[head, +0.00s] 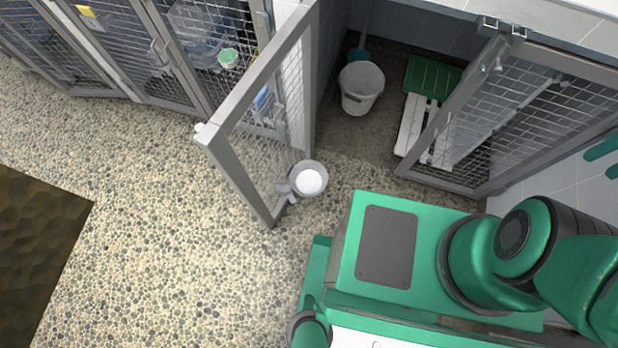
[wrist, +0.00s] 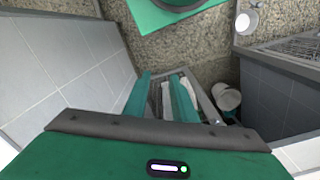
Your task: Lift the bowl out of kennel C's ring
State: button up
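The bowl (head: 308,179) is a grey round bowl with a white inside. It sits in the ring (head: 285,188) on the inner side of an open mesh kennel door (head: 262,115), near the door's lower free corner. The bowl also shows at the top right of the wrist view (wrist: 246,19). No letter C is readable. My gripper (wrist: 161,76) is open, its two teal fingers apart with nothing held between them. In the head view its fingertips (head: 604,158) show at the right edge, far from the bowl.
Inside the open kennel stand a white bucket (head: 361,88) and a green-and-white slatted board (head: 432,78). Another mesh door (head: 480,125) stands on the right. Closed mesh kennels line the left. A dark brown mat (head: 40,260) lies left; the pebbled floor between is clear.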

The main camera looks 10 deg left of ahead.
jog(key=w+a+f+n+h, duration=0.1)
jog(key=w+a+f+n, duration=0.35)
jog(key=w, duration=0.45)
jog(key=w+a+f+n+h, duration=0.25)
jog(key=w+a+f, duration=0.3)
jog(key=w, duration=0.35)
jog(key=w+a+f+n+t, duration=0.1)
jog(key=w+a+f+n, duration=0.15)
jog(key=a+f, duration=0.45)
jog(key=w+a+f+n+t, duration=0.15)
jog(key=a+f+n, duration=0.35)
jog(key=a, duration=0.5)
jog(key=n+y, duration=0.4)
jog(key=n, duration=0.6)
send_over(306, 194)
jog(key=s, duration=0.1)
jog(key=s+d+f+x, duration=0.1)
jog(key=s+x, duration=0.2)
jog(key=x, duration=1.3)
jog(key=s+f+x, duration=0.1)
jog(key=s+x, duration=0.3)
jog(key=x, duration=1.2)
jog(key=shift+d+x, duration=0.15)
jog(key=shift+x, duration=1.35)
jog(key=shift+d+x, duration=0.15)
jog(key=shift+x, duration=1.35)
grip_shut()
